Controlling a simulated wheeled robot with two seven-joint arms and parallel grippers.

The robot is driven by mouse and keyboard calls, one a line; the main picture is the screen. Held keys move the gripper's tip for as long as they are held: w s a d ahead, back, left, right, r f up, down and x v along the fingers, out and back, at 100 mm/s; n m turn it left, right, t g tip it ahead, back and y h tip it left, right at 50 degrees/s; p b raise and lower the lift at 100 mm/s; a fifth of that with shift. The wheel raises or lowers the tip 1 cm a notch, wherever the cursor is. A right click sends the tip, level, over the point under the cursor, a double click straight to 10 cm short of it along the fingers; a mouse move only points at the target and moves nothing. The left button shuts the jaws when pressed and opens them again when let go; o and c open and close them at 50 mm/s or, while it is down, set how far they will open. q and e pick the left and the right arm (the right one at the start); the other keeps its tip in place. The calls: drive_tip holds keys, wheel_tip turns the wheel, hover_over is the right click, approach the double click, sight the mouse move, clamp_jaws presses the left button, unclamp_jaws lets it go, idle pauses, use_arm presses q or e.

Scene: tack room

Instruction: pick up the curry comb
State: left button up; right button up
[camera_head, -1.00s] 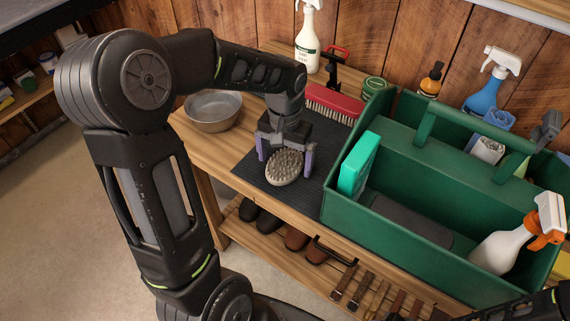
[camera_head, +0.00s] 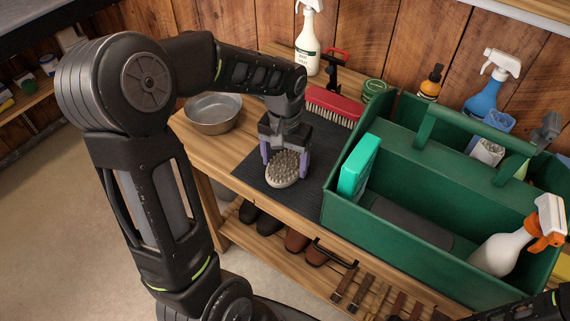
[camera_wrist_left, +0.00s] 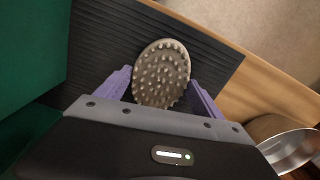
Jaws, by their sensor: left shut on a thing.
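The curry comb (camera_head: 281,169) is an oval, beige-grey pad with rubber nubs facing up. It is over the black ribbed mat (camera_head: 247,171) on the wooden bench. My left gripper (camera_head: 285,162) is above the mat with its two purple fingers on either side of the comb, shut on it. In the left wrist view the comb (camera_wrist_left: 162,75) sits between the purple fingers (camera_wrist_left: 160,90). I cannot tell whether the comb still touches the mat. My right gripper is not in view; only a dark arm part shows at the lower right.
A green tote (camera_head: 350,221) with a teal box (camera_head: 358,166) stands right of the mat. A metal bowl (camera_head: 213,112) is at the left, a red brush (camera_head: 333,101) behind. A white spray bottle (camera_head: 307,45) stands by the wall. Shoes are on the shelf below.

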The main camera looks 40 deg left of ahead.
sight(285, 164)
use_arm(q)
wheel_tip(285, 164, up, 10)
drive_tip(key=p, duration=0.7)
drive_tip(key=shift+p, duration=0.3)
